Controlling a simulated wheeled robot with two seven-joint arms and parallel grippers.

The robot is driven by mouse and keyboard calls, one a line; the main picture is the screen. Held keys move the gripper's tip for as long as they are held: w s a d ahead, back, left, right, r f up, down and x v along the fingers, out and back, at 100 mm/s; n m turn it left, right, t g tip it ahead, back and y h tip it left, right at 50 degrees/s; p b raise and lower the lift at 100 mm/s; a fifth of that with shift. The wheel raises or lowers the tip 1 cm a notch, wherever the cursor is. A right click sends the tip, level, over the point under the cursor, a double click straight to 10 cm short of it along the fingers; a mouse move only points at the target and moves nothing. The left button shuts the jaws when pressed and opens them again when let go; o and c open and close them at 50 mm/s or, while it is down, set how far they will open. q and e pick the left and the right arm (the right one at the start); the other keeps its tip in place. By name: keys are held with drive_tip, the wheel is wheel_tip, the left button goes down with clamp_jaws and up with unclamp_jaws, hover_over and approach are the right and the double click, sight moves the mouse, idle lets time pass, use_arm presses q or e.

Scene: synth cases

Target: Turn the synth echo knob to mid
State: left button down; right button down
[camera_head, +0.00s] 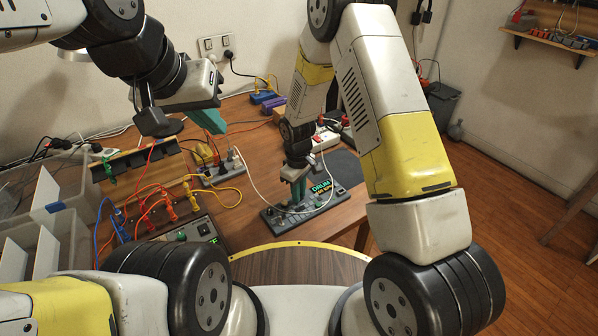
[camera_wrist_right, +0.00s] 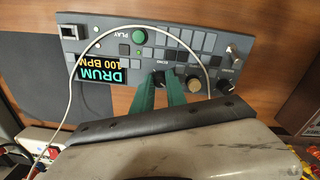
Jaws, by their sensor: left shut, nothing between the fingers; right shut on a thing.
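The grey synth (camera_head: 270,217) lies on the wooden table, with a screen reading DRUM, 100 BPM; it fills the upper part of the right wrist view (camera_wrist_right: 205,62). My right gripper (camera_head: 298,195) points down at the synth. In the right wrist view its green fingers (camera_wrist_right: 160,85) are shut on a dark knob (camera_wrist_right: 159,77), mostly hidden between them; the small label beside it seems to read ECHO. A tan knob (camera_wrist_right: 194,83) and a black knob (camera_wrist_right: 223,85) sit to its right. My left gripper (camera_head: 210,121) is shut and empty above the table, apart from the synth.
A white cable (camera_wrist_right: 205,65) arcs across the synth. A patch-cable module (camera_head: 200,232) with coloured leads stands at the left, near a grey power strip (camera_head: 222,173). A white power strip (camera_head: 325,140) lies behind my right gripper. Clear bins (camera_head: 45,235) stand far left.

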drive_tip(key=m, duration=0.5)
drive_tip(key=shift+m, duration=0.3)
drive_tip(key=m, duration=0.5)
drive_tip(key=shift+a+m, duration=0.1)
drive_tip(key=shift+m, duration=0.2)
drive_tip(key=c, duration=1.3)
unclamp_jaws()
drive_tip(key=shift+c, duration=0.2)
drive_tip(key=shift+a+r, duration=0.1)
drive_tip(key=shift+r, duration=3.8)
